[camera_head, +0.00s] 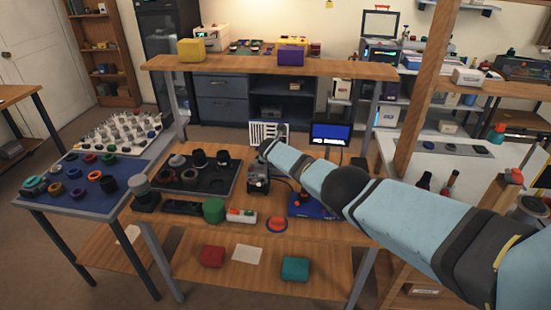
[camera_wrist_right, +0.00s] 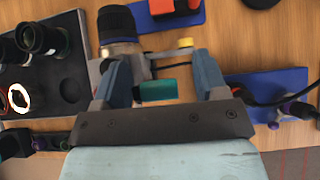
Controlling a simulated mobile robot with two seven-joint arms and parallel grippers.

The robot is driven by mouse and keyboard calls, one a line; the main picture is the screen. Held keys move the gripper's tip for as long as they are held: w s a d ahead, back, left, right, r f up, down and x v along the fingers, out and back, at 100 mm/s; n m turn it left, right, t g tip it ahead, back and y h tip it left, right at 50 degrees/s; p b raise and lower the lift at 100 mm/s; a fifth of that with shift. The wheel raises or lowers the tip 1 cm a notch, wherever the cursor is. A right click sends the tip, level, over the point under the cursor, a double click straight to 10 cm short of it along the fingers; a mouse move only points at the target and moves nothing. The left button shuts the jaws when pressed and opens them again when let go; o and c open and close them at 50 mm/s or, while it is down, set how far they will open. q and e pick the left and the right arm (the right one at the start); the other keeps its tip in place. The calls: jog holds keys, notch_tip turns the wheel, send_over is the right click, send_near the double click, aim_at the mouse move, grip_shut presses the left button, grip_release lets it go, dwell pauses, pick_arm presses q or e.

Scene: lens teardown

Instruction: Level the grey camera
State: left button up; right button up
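The grey camera (camera_head: 259,183) stands upright on the wooden bench in the head view, near the middle, just right of a dark tray. In the right wrist view its black lens (camera_wrist_right: 117,22) points up and left, and its grey body (camera_wrist_right: 125,52) is partly hidden by a finger. A teal part (camera_wrist_right: 157,90) and a yellow knob (camera_wrist_right: 185,43) show between the fingers. My right gripper (camera_wrist_right: 163,62) is open, its fingers apart above the camera; contact cannot be told. In the head view the arm partly hides it. My left gripper is not in view.
A dark tray (camera_head: 185,190) with lenses lies left of the camera. A blue pad (camera_head: 303,208) with a red part, a green cylinder (camera_head: 213,210) and a red button (camera_head: 277,224) are close by. A monitor (camera_head: 330,133) stands behind. A blue-topped table (camera_head: 75,199) is at left.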

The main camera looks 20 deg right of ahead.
jog(key=shift+a, duration=0.1)
jog(key=shift+r, duration=0.1)
jog(key=p+v, duration=0.2)
jog(key=p, duration=0.2)
jog(key=shift+s+a+r+p, duration=0.1)
jog(key=shift+r+p, duration=0.2)
jog(key=shift+r, duration=0.15)
jog(key=p+v, duration=0.1)
jog(key=v, duration=1)
jog(key=shift+s+f, duration=0.15)
jog(key=shift+s, duration=0.05)
